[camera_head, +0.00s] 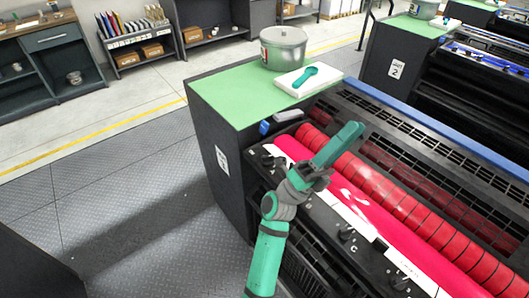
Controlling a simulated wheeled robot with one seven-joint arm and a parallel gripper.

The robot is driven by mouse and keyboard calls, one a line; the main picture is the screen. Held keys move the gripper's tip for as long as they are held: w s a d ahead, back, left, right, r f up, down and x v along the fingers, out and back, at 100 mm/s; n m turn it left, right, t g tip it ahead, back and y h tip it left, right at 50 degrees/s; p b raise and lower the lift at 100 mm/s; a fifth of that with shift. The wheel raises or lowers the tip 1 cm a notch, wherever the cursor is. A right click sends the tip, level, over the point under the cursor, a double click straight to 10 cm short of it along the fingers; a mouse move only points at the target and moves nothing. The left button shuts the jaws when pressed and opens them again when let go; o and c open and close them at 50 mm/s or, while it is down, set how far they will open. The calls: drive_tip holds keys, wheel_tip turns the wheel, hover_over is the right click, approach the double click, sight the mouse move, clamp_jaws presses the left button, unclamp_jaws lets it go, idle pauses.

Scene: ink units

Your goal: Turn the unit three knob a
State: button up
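Unit three is probably the near press unit (404,228) with red rollers; the plate (222,160) on its dark side is too small to read surely. Small dark knobs (343,233) sit along its front ledge. A letter that looks like C shows beside them. I cannot make out which knob is a; part of the ledge is behind my arm.
A green top (228,96) beside the rollers bears a metal pot (284,46) and a white tray (332,79) with a teal scoop-like tool (304,76). Another unit marked 2 (396,69) stands behind. The floor at left is clear; shelves line the back.

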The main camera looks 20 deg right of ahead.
drive_tip(key=d+m+g+y, duration=0.5)
drive_tip(key=m+g, duration=0.3)
drive_tip(key=m+t+y, duration=0.6)
drive_tip(key=t+y, duration=0.2)
drive_tip(key=y, duration=1.2)
approach(267, 156)
drive_tip(key=x, duration=0.8)
drive_tip(key=shift+f, duration=0.1)
drive_tip(key=shift+h, duration=0.3)
clamp_jaws()
